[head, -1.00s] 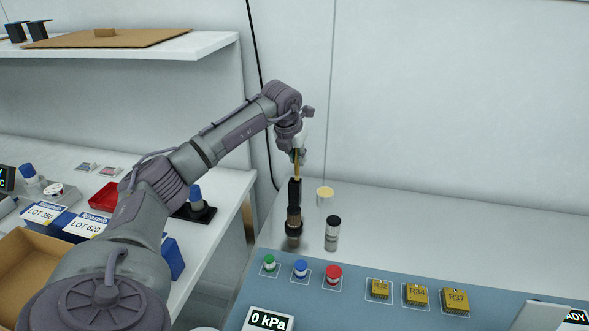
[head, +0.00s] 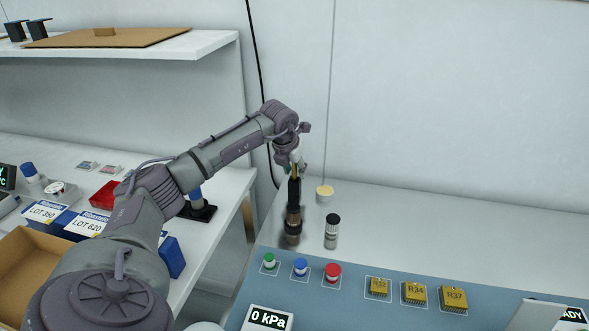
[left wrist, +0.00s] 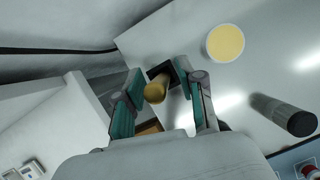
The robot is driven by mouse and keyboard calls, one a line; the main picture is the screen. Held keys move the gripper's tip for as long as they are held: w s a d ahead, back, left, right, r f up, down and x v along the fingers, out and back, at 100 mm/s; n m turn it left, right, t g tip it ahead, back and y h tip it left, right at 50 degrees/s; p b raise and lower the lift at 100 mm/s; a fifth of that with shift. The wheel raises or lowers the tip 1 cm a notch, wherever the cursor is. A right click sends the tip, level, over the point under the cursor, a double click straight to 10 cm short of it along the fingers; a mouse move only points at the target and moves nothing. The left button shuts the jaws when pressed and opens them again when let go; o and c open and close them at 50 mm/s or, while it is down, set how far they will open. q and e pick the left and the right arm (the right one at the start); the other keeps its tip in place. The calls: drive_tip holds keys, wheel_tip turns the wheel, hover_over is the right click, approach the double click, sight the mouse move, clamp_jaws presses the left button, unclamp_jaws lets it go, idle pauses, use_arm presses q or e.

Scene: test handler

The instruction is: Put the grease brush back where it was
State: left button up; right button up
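The grease brush shows its yellow handle (head: 295,171) upright above a dark upright holder (head: 293,191), at the back left of the pale worktop. My left gripper (head: 297,166) points down at the handle. In the left wrist view the handle (left wrist: 155,90) stands between the two teal-padded fingers of my left gripper (left wrist: 158,72), nearer the left one, with gaps beside it. A black square part of the holder (left wrist: 164,70) shows behind it. The brush's lower end is hidden. My right gripper is out of view.
A white pot with yellow contents (head: 325,193) stands behind and right of the holder. A black-capped cylinder (head: 332,231) stands to the right. Green, blue and red buttons (head: 301,267) line the blue-grey panel in front. The worktop farther right is clear.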

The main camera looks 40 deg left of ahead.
use_arm(q)
drive_tip(key=shift+r, duration=0.1)
drive_tip(key=b+v, duration=0.1)
drive_tip(key=v, duration=1.1)
drive_tip(key=shift+d, duration=0.1)
